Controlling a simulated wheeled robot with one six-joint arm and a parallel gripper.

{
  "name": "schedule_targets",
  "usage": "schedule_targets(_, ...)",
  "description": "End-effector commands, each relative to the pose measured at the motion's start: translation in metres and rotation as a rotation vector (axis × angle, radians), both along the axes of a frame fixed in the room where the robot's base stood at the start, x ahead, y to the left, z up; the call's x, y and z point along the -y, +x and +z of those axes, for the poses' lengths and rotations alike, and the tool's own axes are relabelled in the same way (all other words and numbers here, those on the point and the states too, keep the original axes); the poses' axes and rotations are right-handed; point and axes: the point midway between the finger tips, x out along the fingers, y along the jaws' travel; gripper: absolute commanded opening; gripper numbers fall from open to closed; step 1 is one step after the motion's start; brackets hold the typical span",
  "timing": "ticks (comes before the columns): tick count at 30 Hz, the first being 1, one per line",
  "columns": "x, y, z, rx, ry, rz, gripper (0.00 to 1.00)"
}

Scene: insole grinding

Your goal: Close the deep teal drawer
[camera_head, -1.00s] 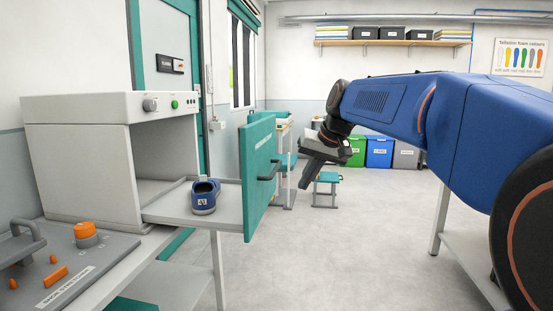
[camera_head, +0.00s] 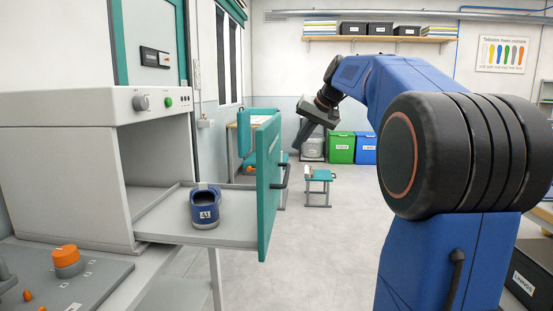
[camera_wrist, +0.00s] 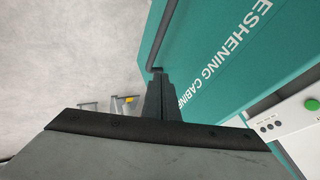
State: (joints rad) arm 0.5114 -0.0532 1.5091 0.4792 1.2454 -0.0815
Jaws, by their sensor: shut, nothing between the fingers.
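The deep teal drawer (camera_head: 268,185) stands pulled out of the grey-white cabinet (camera_head: 65,165). Its tray holds a blue shoe (camera_head: 205,207) with a white label. A dark handle (camera_head: 283,178) is on the drawer's outer face. My gripper (camera_head: 297,147) is shut and empty, to the right of the drawer front in the head view and pointing down. In the wrist view, my gripper (camera_wrist: 157,73) appears just below the end of the dark handle (camera_wrist: 157,40), beside the lettered teal front (camera_wrist: 220,45). I cannot tell whether they touch.
A grey panel with an orange knob (camera_head: 66,258) lies at the lower left. A small teal-topped stool (camera_head: 318,175) stands beyond the drawer. Green (camera_head: 341,148) and blue (camera_head: 365,148) bins stand at the back wall. The floor right of the drawer is clear.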

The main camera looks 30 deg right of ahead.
Motion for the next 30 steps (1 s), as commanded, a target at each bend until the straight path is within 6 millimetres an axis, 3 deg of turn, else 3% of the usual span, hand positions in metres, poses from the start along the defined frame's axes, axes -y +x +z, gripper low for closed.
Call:
schedule_targets(5, -0.001, 0.006, -0.008, -0.001, 0.002, 0.0, 0.0)
schedule_targets(21, -0.015, 0.051, -0.071, -0.002, 0.001, 0.0, 0.0)
schedule_targets(30, -0.018, 0.058, -0.08, 0.0, 0.0, 0.0, 0.0)
